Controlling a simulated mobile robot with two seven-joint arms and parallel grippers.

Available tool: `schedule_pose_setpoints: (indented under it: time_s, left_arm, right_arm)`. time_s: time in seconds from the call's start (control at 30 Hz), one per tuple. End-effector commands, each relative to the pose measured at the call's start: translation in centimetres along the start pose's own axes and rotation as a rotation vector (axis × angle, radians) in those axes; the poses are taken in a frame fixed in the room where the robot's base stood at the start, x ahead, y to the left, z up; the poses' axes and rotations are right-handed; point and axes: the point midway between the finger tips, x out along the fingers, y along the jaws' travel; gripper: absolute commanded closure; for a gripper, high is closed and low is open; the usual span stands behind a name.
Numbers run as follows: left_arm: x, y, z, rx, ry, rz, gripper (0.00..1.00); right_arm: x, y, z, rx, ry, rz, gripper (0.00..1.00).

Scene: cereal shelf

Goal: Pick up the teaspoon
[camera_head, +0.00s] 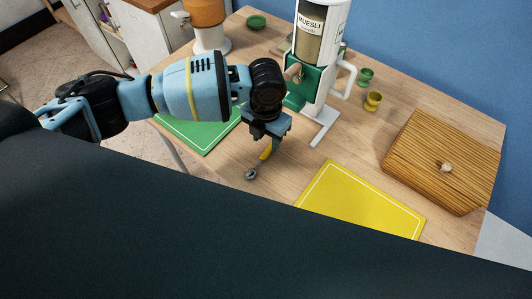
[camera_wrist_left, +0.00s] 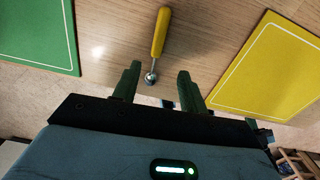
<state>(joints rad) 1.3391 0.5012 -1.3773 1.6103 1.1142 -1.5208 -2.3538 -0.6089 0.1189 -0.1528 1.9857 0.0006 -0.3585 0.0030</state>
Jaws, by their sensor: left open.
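The teaspoon (camera_head: 265,154) has a yellow handle and a metal bowl. In the head view it lies on the wooden table between the green mat and the yellow mat, its upper handle partly hidden by my left gripper (camera_head: 268,132). In the left wrist view, the teaspoon (camera_wrist_left: 160,32) lies with its handle pointing away and its metal bowl nearest the gripper. The two dark green fingers of my left gripper (camera_wrist_left: 158,76) are apart, either side of the bowl in the picture, with nothing held between them. Contact with the spoon cannot be seen. My right gripper is not in view.
A green mat (camera_head: 206,137) lies left and a yellow mat (camera_head: 355,199) right. A muesli dispenser (camera_head: 322,35) stands behind the gripper.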

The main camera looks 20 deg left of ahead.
Motion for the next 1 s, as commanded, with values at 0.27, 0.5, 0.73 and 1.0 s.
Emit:
schedule_pose_setpoints:
  time_s: [0.27, 0.5, 0.73, 1.0]
  left_arm:
    - [1.7, 0.0, 0.0, -0.001, 0.001, -0.001, 0.57]
    - [2.8, 0.0, 0.0, -0.001, -0.001, -0.001, 0.57]
    - [5.4, 0.6, -0.2, -0.003, 0.000, 0.001, 0.57]
    - [7.8, 0.6, -0.2, -0.003, 0.000, -0.001, 0.57]
  right_arm:
    - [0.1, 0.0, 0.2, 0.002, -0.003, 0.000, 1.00]
    - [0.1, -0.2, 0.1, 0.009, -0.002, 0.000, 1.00]
    - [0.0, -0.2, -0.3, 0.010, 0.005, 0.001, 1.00]
    - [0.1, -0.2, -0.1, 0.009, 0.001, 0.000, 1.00]
